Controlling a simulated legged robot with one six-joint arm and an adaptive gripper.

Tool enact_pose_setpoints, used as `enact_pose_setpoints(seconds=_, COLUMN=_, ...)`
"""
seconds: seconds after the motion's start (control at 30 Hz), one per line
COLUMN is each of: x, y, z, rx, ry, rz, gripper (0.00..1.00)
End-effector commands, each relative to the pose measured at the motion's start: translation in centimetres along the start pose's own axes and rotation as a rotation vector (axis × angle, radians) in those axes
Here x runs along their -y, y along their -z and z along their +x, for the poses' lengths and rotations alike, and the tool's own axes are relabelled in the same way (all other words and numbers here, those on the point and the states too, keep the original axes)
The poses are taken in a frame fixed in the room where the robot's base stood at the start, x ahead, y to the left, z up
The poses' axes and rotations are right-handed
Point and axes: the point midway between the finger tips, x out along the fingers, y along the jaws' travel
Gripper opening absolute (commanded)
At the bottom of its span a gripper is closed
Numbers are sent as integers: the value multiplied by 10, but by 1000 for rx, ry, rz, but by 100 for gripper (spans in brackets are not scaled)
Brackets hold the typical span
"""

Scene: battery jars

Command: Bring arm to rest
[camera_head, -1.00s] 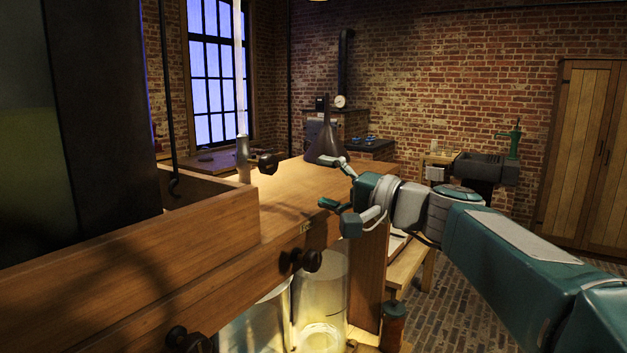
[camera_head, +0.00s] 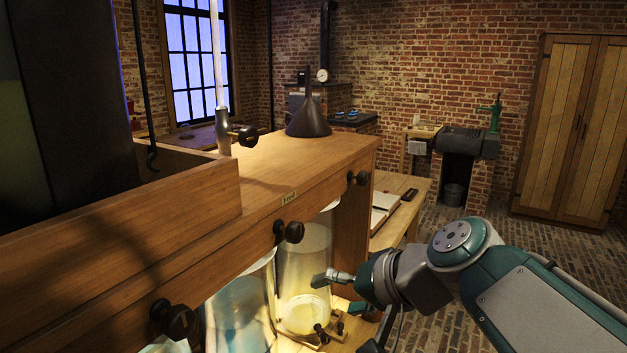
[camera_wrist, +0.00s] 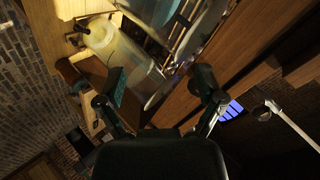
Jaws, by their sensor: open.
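My gripper (camera_head: 346,312) is at the end of my teal and grey arm, low at the lower right of the head view. Its fingers are spread, with nothing between them. One finger overlaps the right glass jar (camera_head: 303,252) in the picture; I cannot tell whether they touch. That jar holds yellowish, lit contents near its base. A second glass jar (camera_head: 238,308) with bluish contents stands to its left. In the wrist view the two fingers of my gripper (camera_wrist: 160,84) are apart, with glass jars (camera_wrist: 115,45) beyond them, seen tilted.
A wooden case (camera_head: 300,165) with dark knobs stands over the jars, carrying a dark funnel (camera_head: 309,117). A side table (camera_head: 408,190) bears a notebook (camera_head: 384,203). A sink (camera_head: 468,142) and wooden cupboard (camera_head: 570,130) stand behind. Brick floor (camera_head: 520,235) is open at right.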

Motion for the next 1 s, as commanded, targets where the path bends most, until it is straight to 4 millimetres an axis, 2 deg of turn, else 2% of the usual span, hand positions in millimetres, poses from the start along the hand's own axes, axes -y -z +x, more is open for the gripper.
enact_pose_setpoints(seconds=0.1, x=-30, y=-25, z=-6, rx=9, ry=-122, rz=-52, gripper=87)
enact_pose_setpoints(seconds=0.3, x=-80, y=-61, z=-20, rx=19, ry=-329, rz=-145, gripper=87)
enact_pose_setpoints(seconds=0.6, x=-149, y=-102, z=-46, rx=24, ry=-612, rz=-291, gripper=87)
enact_pose_setpoints(seconds=0.8, x=-168, y=-112, z=-54, rx=24, ry=-693, rz=-337, gripper=87)
enact_pose_setpoints(seconds=1.0, x=-169, y=-112, z=-54, rx=25, ry=-698, rz=-339, gripper=87)
